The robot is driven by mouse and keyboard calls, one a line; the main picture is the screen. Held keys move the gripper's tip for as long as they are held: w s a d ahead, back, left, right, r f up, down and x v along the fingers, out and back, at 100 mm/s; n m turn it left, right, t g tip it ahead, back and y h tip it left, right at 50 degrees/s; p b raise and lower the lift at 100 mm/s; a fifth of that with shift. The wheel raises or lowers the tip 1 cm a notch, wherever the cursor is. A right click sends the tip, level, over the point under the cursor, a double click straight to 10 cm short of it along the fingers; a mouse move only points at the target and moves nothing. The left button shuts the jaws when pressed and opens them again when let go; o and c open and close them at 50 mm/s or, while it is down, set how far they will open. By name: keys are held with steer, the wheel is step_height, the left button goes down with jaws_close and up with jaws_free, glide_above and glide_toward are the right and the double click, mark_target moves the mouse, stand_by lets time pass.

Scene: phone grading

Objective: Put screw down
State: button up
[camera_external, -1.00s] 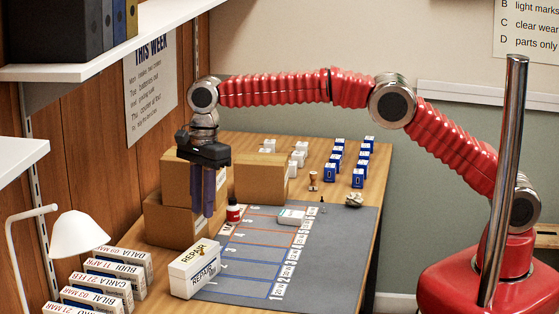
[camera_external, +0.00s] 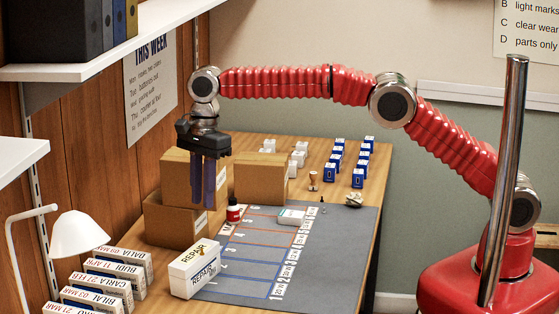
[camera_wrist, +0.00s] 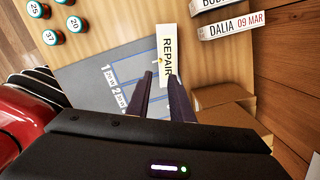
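My gripper (camera_external: 209,190) points down above the left part of the table, behind the white REPAIR box (camera_external: 195,268). Its two dark fingers stand apart, with a gap between the tips in the wrist view (camera_wrist: 161,76). The REPAIR box also shows in the wrist view (camera_wrist: 167,42), just beyond the fingertips. A tiny gold-brown spot shows there beside the lettering; I cannot tell if it is the screw. I cannot make out a screw between the fingers. A tiny dark upright thing (camera_external: 322,205) stands at the mat's far edge, too small to identify.
The grey mat (camera_external: 330,262) carries numbered spaces, a pale phone (camera_external: 291,216) and a red bottle (camera_external: 234,211). Cardboard boxes (camera_external: 178,221) stand close to my gripper. Blue boxes (camera_external: 358,178) stand at the back. Labelled white boxes (camera_external: 109,273) and a lamp (camera_external: 80,236) stand front left.

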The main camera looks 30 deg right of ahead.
steer(key=w+d+r+n, duration=0.1)
steer(key=w+d+r, duration=0.15)
steer(key=d, duration=0.35)
steer(key=w+d+r+n+t, duration=0.1)
steer(key=d+r, duration=0.3)
steer(key=d, duration=0.1)
steer(key=w+d+r+n, duration=0.1)
steer(key=w+d+r, duration=0.15)
steer(key=d, duration=0.35)
steer(key=s+d+r+n+t, duration=0.1)
steer(key=d+r+n, duration=0.1)
steer(key=d, duration=0.6)
steer(key=s+d+r+n+t, duration=0.1)
steer(key=d+r, duration=0.2)
steer(key=d, duration=0.5)
steer(key=s+d+n+t, duration=0.1)
steer(key=s+d+n, duration=0.5)
steer(key=d, duration=1)
steer(key=s+d+f+n+t, duration=0.1)
steer(key=s+d+f, duration=0.3)
steer(key=s, duration=0.3)
steer(key=s+d+f+n+t+h, duration=0.1)
steer(key=s+d+f, duration=0.3)
steer(key=s+d, duration=0.2)
steer(key=shift+s+d+f, duration=0.2)
steer(key=shift+s+d, duration=0.05)
steer(key=shift+s, duration=0.3)
